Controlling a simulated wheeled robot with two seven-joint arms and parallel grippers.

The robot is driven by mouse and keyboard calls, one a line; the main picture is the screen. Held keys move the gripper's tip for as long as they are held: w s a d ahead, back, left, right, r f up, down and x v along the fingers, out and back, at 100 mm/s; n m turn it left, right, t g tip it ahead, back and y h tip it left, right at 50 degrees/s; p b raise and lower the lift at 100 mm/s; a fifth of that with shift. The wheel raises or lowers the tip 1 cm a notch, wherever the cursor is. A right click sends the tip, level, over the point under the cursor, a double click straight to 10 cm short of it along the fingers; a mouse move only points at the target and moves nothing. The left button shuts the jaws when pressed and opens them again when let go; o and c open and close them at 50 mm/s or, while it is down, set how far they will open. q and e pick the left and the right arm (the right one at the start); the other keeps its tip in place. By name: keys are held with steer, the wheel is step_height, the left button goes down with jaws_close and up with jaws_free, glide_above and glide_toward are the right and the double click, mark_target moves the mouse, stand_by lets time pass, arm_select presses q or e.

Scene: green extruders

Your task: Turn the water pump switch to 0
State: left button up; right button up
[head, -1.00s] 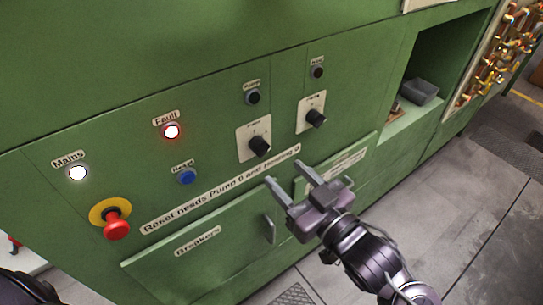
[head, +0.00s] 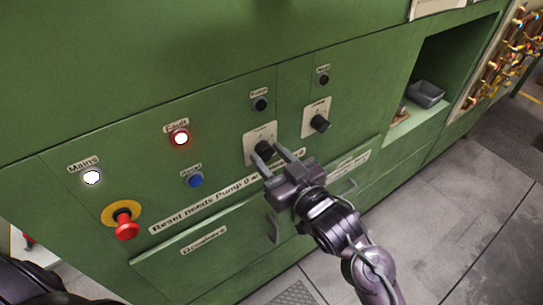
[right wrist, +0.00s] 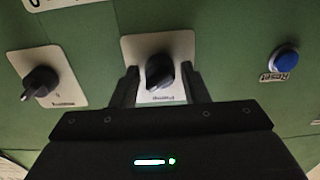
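The pump switch (head: 263,148) is a black rotary knob on a pale plate (head: 252,137) on the green panel. In the right wrist view the knob (right wrist: 160,73) is in the middle, its label upside down below it. My right gripper (head: 268,153) is at this knob. In the right wrist view its two fingers (right wrist: 160,80) are apart, one on each side of the knob, with visible gaps. I cannot read the plate's marks or which position the knob points to. My left gripper is out of view; only a dark part of mine shows at lower left.
A second black knob (head: 320,123) on its own plate is to the right. Drawer handles (head: 272,229) protrude below.

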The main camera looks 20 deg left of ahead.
steer(key=c, duration=0.7)
steer(key=shift+n, duration=0.3)
steer(key=n+b, duration=0.4)
steer(key=n, duration=0.7)
steer(key=shift+n, duration=0.3)
steer(key=o, duration=1)
